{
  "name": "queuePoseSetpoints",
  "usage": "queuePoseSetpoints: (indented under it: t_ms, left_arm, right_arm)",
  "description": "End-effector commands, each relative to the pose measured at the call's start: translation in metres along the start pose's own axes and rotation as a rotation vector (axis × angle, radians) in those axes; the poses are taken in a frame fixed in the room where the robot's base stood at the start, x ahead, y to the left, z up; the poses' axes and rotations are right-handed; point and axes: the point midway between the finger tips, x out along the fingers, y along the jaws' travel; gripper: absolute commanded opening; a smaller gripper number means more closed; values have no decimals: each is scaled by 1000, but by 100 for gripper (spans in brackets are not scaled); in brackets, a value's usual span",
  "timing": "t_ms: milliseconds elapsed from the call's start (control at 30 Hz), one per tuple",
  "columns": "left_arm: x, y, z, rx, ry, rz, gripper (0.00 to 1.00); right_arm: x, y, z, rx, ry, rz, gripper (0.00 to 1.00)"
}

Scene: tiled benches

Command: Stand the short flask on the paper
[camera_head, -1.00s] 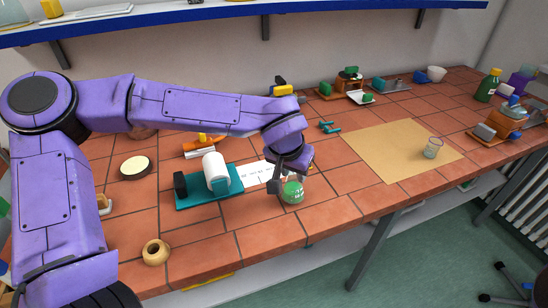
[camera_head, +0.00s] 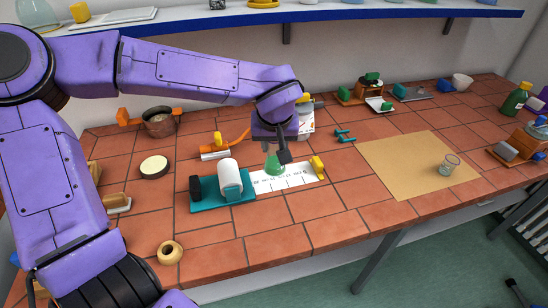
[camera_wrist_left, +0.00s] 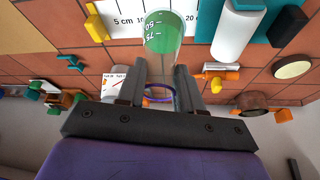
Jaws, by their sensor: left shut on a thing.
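The short flask holds green liquid (camera_head: 273,164) and has white volume marks. In the left wrist view the flask (camera_wrist_left: 163,40) shows its clear neck and blue-purple rim between the fingers. My left gripper (camera_head: 279,152) is shut on this neck, also in the left wrist view (camera_wrist_left: 161,88). The flask appears raised over the white printed scale strip, its base pointing down. The tan paper (camera_head: 400,165) lies flat to the right, clear of the gripper. My right gripper is out of view.
A glass beaker (camera_head: 449,164) stands on the paper's right part; its left part is bare. A teal-based device with a white cylinder (camera_head: 229,178) is left of the flask. Small teal parts (camera_head: 345,135) lie behind the paper's left corner. A yellow block (camera_head: 318,167) stands by the strip.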

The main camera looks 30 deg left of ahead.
Motion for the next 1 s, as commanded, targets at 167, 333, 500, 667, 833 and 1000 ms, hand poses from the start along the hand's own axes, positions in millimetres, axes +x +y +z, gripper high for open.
queuePoseSetpoints:
  t_ms: [167, 333, 500, 667, 833, 1000]
  left_arm:
    - [44, -1, -11, 3, -5, -3, 0]
    - [61, -1, -17, 2, -2, -1, 0]
    - [90, -1, -10, 6, -4, -2, 0]
    - [96, -1, -8, 4, -1, 1, 0]
    - [97, -1, -7, 4, -1, 1, 0]
    - [99, -1, -6, 3, -2, 1, 61]
  right_arm:
    - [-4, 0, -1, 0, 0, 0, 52]
    - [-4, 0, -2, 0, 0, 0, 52]
    - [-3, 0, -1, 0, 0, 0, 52]
    - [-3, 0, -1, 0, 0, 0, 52]
    - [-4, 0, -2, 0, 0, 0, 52]
    - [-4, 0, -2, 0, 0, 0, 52]
